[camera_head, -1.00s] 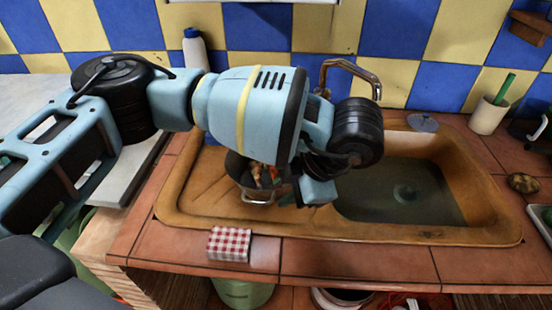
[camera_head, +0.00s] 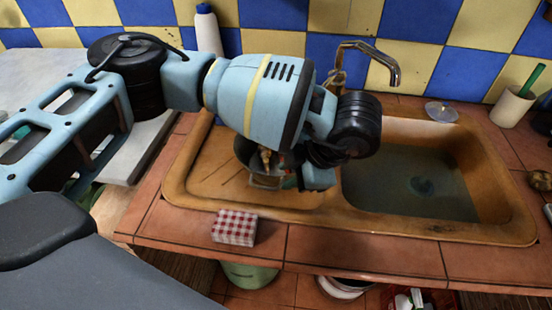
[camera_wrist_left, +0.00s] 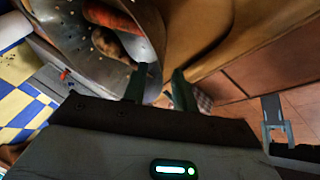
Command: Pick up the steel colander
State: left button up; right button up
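The steel colander (camera_head: 250,150) stands on the ribbed drainboard of the brown sink, with food inside. My left arm hides much of its right side. In the left wrist view its perforated wall (camera_wrist_left: 75,32) fills the upper left, with an orange item and a brown item inside. My left gripper (camera_wrist_left: 162,72) is at the colander's near rim, its two dark fingers apart. The rim's handle loop appears beside or between the fingertips; I cannot tell if they touch it. In the head view the fingers are mostly hidden behind my wrist.
The sink basin (camera_head: 410,185) lies right of the colander, with a tap (camera_head: 375,55) behind. A red checked box (camera_head: 234,227) sits on the tiled front edge. A white bottle (camera_head: 207,30) stands at the back, and a cup (camera_head: 511,105) at the right.

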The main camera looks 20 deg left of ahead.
aim_at(273, 185)
pick_arm(q)
jog(key=x, duration=0.4)
jog(key=shift+a+f, duration=0.15)
jog(key=shift+f, duration=0.05)
grip_shut()
jog(key=shift+w, duration=0.1)
